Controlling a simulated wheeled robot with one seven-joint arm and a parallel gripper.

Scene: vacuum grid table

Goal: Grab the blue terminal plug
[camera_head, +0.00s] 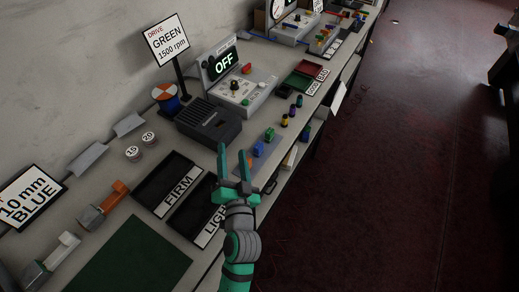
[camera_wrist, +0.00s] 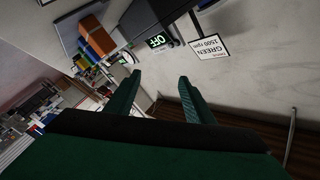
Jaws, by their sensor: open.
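A small blue piece (camera_head: 258,149), which looks like the blue terminal plug, stands on a pale mat on the bench in the head view. A green piece (camera_head: 269,134) stands just behind it. My gripper (camera_head: 233,152) is open and empty, its fingers pointing up the picture, to the left of the blue piece and apart from it in the picture. In the wrist view my gripper (camera_wrist: 159,76) shows its two fingers spread with nothing between them.
Black trays marked FIRM (camera_head: 168,184) and LIGHT (camera_head: 200,213) lie left of my arm. A dark grey box (camera_head: 209,119) and the control unit showing OFF (camera_head: 240,90) stand beyond. Several small coloured cylinders (camera_head: 291,111) line the bench's right side. Open floor lies right.

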